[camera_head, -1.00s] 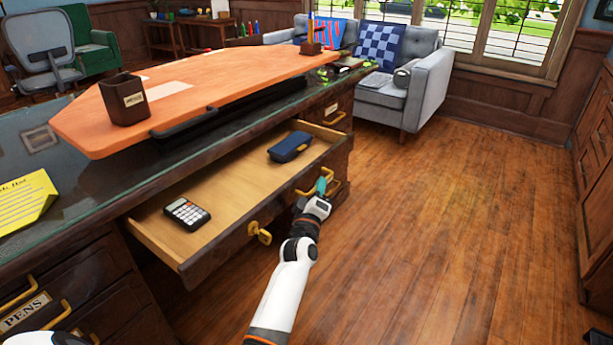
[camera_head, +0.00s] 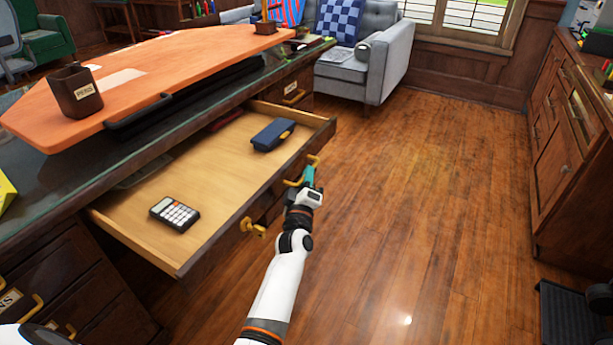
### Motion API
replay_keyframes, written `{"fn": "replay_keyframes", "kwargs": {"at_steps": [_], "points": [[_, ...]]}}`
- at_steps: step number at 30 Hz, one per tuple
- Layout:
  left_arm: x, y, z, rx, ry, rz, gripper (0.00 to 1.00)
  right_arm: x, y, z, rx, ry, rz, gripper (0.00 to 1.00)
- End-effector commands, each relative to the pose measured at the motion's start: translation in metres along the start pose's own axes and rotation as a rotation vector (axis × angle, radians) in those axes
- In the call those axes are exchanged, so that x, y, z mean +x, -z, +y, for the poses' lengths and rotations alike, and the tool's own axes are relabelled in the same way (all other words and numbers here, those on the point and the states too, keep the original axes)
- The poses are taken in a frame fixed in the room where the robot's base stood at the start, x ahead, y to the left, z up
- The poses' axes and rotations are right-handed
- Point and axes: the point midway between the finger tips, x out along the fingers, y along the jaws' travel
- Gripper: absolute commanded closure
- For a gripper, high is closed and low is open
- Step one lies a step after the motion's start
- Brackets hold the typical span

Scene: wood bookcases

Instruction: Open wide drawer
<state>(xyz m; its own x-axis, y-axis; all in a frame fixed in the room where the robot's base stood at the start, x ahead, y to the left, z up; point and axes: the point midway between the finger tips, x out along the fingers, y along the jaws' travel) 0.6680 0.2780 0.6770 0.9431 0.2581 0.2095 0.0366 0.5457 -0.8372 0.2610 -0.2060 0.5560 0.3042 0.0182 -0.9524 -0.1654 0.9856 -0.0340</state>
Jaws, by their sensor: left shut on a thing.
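The wide drawer (camera_head: 212,168) of the dark wood desk is pulled well out, its pale inside showing. A calculator (camera_head: 174,213) and a blue case (camera_head: 273,135) lie in it. Its front has two brass handles, a near one (camera_head: 252,228) and a far one (camera_head: 313,160). My left gripper (camera_head: 308,177) is at the far handle, shut on it, with teal fingertips; the fingers partly hide the handle. My right gripper is out of view.
An orange board (camera_head: 190,65) with a brown pen cup (camera_head: 76,92) lies on the desk. The wood floor (camera_head: 430,190) before the drawer is clear. A grey sofa (camera_head: 385,60) stands behind, and a wood cabinet (camera_head: 560,130) is at the right.

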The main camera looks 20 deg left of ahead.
Motion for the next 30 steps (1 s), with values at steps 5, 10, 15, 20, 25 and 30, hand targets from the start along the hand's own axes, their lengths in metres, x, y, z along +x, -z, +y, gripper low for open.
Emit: {"fn": "replay_keyframes", "kwargs": {"at_steps": [5,10,15,20,25,30], "points": [[-0.001,0.001,0.002,0.000,-0.004,0.002,0.85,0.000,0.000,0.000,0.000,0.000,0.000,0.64],[-0.001,0.001,0.001,-0.001,-0.003,0.001,0.68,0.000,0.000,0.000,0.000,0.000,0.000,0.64],[0.000,0.000,0.001,-0.001,-0.001,0.001,0.68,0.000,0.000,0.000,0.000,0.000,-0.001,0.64],[-0.009,0.000,0.001,0.000,-0.003,0.002,0.68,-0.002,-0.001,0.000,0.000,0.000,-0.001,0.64],[-0.039,0.000,0.001,-0.001,-0.005,0.003,0.68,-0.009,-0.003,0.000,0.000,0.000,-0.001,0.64],[-0.076,0.000,0.001,-0.001,-0.005,0.003,0.68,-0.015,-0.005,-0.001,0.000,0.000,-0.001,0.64]]}}
